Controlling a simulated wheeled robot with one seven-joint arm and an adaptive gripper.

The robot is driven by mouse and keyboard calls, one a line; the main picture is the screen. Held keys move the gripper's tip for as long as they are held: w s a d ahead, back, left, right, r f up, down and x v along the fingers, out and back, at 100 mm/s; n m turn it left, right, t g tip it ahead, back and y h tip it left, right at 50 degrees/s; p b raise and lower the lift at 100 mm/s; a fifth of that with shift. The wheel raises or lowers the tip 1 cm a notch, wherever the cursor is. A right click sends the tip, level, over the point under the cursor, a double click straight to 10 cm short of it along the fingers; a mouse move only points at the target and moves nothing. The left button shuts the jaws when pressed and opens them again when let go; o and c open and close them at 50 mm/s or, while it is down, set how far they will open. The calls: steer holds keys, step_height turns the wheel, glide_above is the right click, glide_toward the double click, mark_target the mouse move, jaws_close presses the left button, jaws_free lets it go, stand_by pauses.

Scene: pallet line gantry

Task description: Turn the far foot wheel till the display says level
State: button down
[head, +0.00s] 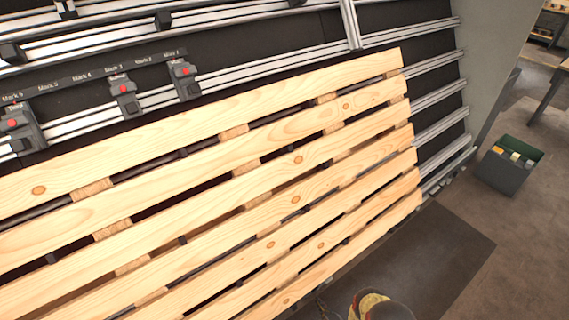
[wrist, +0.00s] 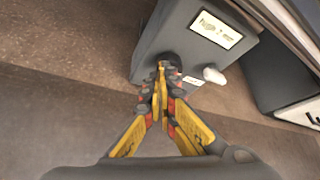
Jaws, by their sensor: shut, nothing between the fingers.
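In the wrist view my gripper (wrist: 161,68) is shut with its yellow-and-black fingers together and nothing between them. Its tips are at a dark round part on the front of a grey box (wrist: 150,45); I cannot tell whether they touch it. This dark part may be the foot wheel's hub, largely hidden behind the fingertips. A short white peg or handle (wrist: 213,75) sticks out to the right of the tips. A lit display (wrist: 216,29) on the box seems to read "high 2 mm", tilted and blurred. The head view shows neither the wheel nor the display.
In the head view a slatted wooden pallet (head: 300,160) lies across the metal rails. Several grey clamps with red buttons (head: 183,78) sit along a marked strip. A dark bin (head: 508,165) stands on the floor at right. A dark mat (head: 440,250) lies beside the line.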

steer(key=shift+s+d, duration=0.4)
steer(key=shift+s, duration=0.1)
